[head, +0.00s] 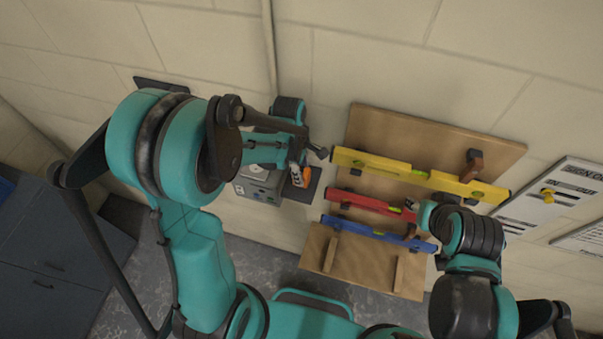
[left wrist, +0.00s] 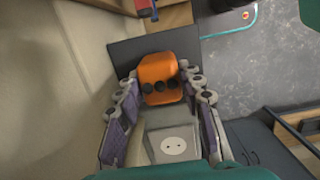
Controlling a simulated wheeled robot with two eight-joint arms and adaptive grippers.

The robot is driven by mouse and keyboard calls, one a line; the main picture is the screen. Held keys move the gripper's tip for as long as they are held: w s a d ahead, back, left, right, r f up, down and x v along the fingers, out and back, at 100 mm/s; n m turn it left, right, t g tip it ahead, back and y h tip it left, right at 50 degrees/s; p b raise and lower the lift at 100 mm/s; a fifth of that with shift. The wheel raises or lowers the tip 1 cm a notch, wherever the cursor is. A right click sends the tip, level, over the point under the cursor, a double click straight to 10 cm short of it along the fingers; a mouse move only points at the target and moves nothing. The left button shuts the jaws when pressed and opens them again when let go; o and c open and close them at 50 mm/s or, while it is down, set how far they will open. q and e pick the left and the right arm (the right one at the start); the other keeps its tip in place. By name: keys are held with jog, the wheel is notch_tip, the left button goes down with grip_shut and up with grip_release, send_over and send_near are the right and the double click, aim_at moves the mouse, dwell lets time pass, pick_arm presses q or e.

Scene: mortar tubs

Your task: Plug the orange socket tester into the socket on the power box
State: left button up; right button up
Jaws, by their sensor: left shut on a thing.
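The orange socket tester (left wrist: 160,70) is gripped between the two fingers of my left gripper (left wrist: 160,88). Its side toward the wrist camera shows a row of three dark round spots. In the head view only a bit of the tester (head: 306,177) shows beside the fingers of my left gripper (head: 299,172). The grey power box (head: 256,188) is just below and left of them, partly covered by my arm. In the left wrist view the pale round socket (left wrist: 174,147) with two small holes is on the box, apart from the tester.
A wooden rack (head: 363,119) on the wall holds a yellow level (head: 385,167), a red level (head: 368,201) and a blue level (head: 372,231), right of the box. Dark cabinets (head: 45,255) stand at the left. The grey floor (head: 283,264) below is open.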

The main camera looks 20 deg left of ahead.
aim_at(302, 171)
pick_arm(q)
notch_tip(302, 171, up, 10)
pick_arm(e)
jog(key=shift+f, duration=0.1)
dwell(0.4)
